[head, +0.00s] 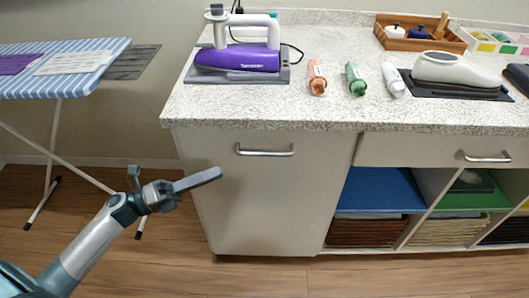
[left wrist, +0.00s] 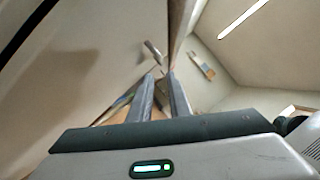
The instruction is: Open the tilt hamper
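The tilt hamper (head: 262,200) is the tall pale front panel under the left end of the counter in the head view. It looks shut, flush with the cabinet. Its silver bar handle (head: 265,152) runs across near the top. My left gripper (head: 220,174) is in front and to the left of the hamper, below the handle's height, with its fingers pointing right and apart from the handle. In the left wrist view its two fingers (left wrist: 160,76) stand apart with an empty gap between them. My right gripper is not in view.
The speckled counter (head: 260,108) overhangs the hamper and carries a purple iron (head: 238,58) and several bottles. A drawer (head: 430,150) and open towel cubbies are at right. An ironing board (head: 80,62) stands at left. The wooden floor in front is clear.

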